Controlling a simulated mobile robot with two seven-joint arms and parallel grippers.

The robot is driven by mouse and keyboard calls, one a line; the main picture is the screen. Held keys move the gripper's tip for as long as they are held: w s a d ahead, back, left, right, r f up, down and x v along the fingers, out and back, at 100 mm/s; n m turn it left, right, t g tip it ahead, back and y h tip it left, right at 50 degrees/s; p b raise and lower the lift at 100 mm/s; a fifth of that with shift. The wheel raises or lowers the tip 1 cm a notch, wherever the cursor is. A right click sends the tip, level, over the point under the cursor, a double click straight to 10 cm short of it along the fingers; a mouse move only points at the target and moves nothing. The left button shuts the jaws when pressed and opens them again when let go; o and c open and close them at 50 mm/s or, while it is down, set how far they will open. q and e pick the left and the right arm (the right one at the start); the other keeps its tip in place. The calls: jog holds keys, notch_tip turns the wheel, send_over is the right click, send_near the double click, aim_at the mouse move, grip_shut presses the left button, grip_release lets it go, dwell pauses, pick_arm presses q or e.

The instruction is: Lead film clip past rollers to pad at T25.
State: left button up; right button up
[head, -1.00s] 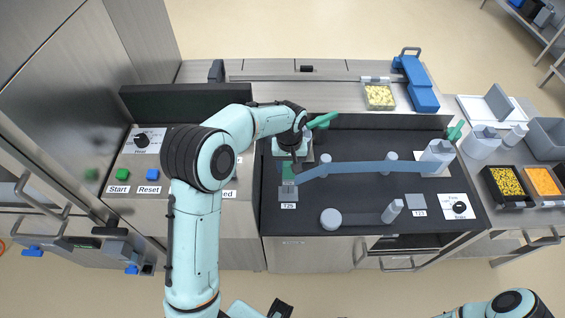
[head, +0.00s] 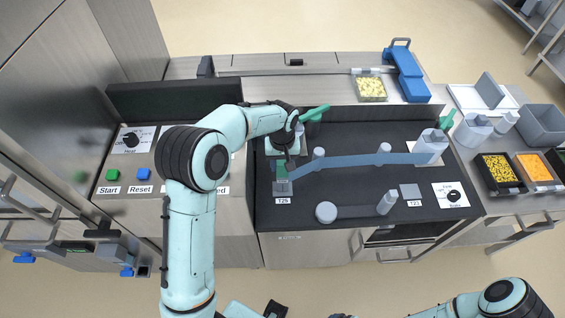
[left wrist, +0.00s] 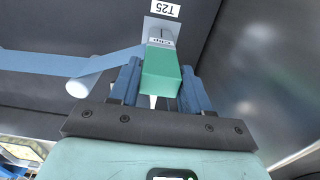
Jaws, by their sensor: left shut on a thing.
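My left gripper (left wrist: 158,88) is shut on the green film clip (left wrist: 160,72), with a blue finger on each side of it. In the head view the clip (head: 280,172) is just behind the grey pad (head: 283,188) above the T25 label. In the left wrist view the clip's labelled far end overlaps the pad (left wrist: 161,25); I cannot tell whether they touch. The blue film (head: 350,160) runs from the clip rightward past two pale rollers (head: 318,153) (head: 384,148) to the spool (head: 431,146).
Another grey pad (head: 410,191) is by the T23 label. A black panel (head: 180,97) stands at the back left. Food trays (head: 500,173) are at the right.

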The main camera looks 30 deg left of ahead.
dwell(0.6)
pick_arm(q)
jog(key=o, duration=1)
jog(key=shift+f, duration=0.1)
jog(key=c, duration=0.3)
jog(key=shift+r+p, duration=1.65)
jog(key=shift+r, duration=1.9)
pick_arm(e)
jog(key=w+r, duration=0.1)
jog(key=r, duration=0.1)
jog(key=w+r, duration=0.2)
jog(key=shift+w+r, duration=0.15)
